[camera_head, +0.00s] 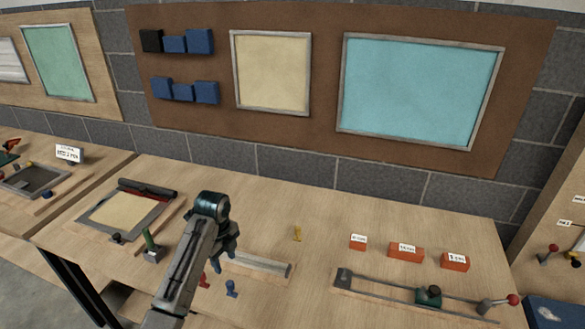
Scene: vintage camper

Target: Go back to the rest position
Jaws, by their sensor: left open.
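My left gripper (228,250) hangs over the middle of the wooden bench (330,215), with its arm reaching up from the bottom of the view. Its jaws point down and are open, and I see nothing held between them. The arm and gripper cover part of a pale metal strip (265,264) on the bench. A small red piece (204,281) and a small blue piece (231,289) stand close to the arm. A small yellow piece (297,233) stands apart to the right. My right gripper is not in view.
Three orange labelled blocks (405,252) stand at the right. In front lies a rail with a green slider (429,295) and a red-knobbed lever (513,300). A framed pad (122,212) and a green-handled tool (150,245) are at left. The bench's back middle is clear.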

